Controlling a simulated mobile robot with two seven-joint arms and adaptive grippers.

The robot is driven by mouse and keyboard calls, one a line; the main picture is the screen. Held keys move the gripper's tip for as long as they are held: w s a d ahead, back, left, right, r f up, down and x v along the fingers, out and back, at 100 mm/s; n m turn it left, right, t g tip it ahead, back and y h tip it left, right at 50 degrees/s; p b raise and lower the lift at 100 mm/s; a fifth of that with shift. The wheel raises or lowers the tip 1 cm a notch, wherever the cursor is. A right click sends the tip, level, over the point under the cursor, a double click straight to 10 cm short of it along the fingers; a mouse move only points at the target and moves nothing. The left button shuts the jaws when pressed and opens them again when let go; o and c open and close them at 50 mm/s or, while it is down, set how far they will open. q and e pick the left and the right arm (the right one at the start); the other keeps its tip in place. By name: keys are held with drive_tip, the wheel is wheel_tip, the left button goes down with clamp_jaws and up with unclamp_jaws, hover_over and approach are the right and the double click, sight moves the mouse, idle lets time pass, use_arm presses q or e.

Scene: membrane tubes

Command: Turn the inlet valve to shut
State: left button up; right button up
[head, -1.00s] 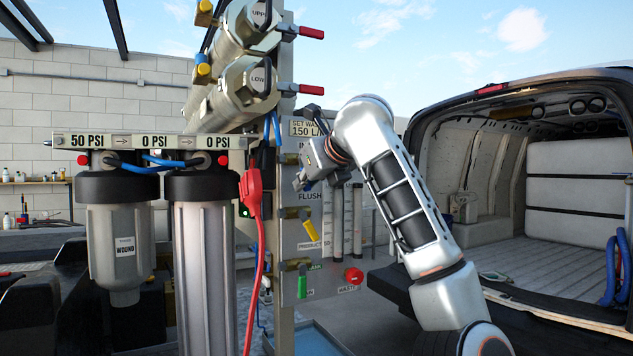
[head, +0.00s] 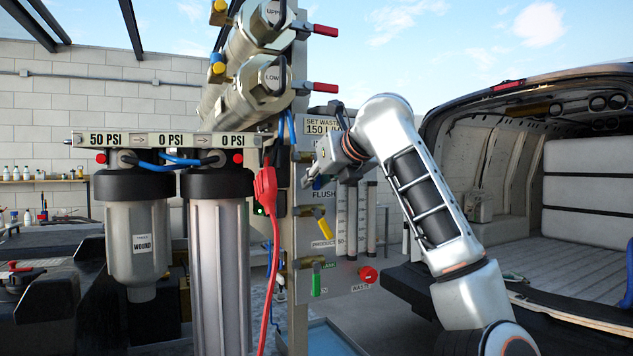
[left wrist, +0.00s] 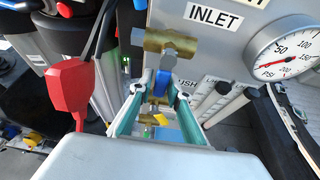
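The inlet valve shows in the left wrist view as a brass body (left wrist: 168,42) with a blue lever handle (left wrist: 161,83), beside the white INLET label (left wrist: 215,16) on the grey panel. The lever extends from the body towards the camera. My left gripper (left wrist: 162,88) has its two teal fingers on either side of the blue lever, with gaps visible; contact cannot be made out. In the head view my left gripper (head: 310,172) is at the panel (head: 330,282), above the FLUSH label, and hides the inlet valve. My right gripper is not in view.
A red clamp-like connector (head: 265,190) with a red cable hangs left of the gripper. Filter housings (head: 218,270) stand further left. A yellow-handled valve (head: 323,226), a green-handled valve (head: 316,280) and a red knob (head: 368,275) are below. A pressure gauge (left wrist: 285,46) is beside the INLET label.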

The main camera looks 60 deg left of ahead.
use_arm(q)
drive_tip(key=shift+o, duration=0.3)
drive_tip(key=v, duration=0.7)
drive_tip(key=shift+d, duration=0.25)
drive_tip(key=shift+r, duration=0.1)
idle(0.4)
